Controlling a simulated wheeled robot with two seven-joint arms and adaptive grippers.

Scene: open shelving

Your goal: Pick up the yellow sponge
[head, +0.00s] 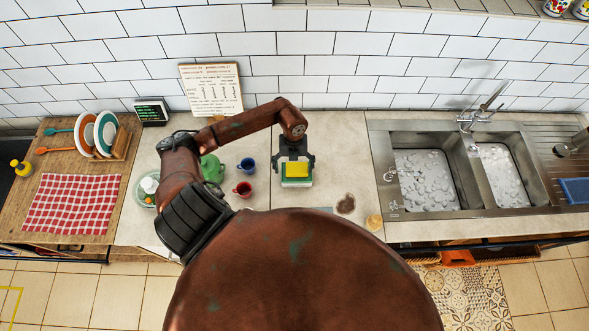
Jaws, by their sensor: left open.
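A yellow sponge (297,168) lies on the counter near the middle of the head view. It sits on a green and white object (296,182), whose kind I cannot make out. My left gripper (295,158) is over the sponge, pointing down, with its fingers at the sponge's back and sides. The gripper is open; I cannot tell whether a finger touches the sponge. My right gripper is not in the picture.
A blue mug (247,164), a red mug (243,189) and a green teapot (211,168) stand left of the sponge. A double sink (462,207) is on the right. The counter (340,150) right of the gripper is mostly clear.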

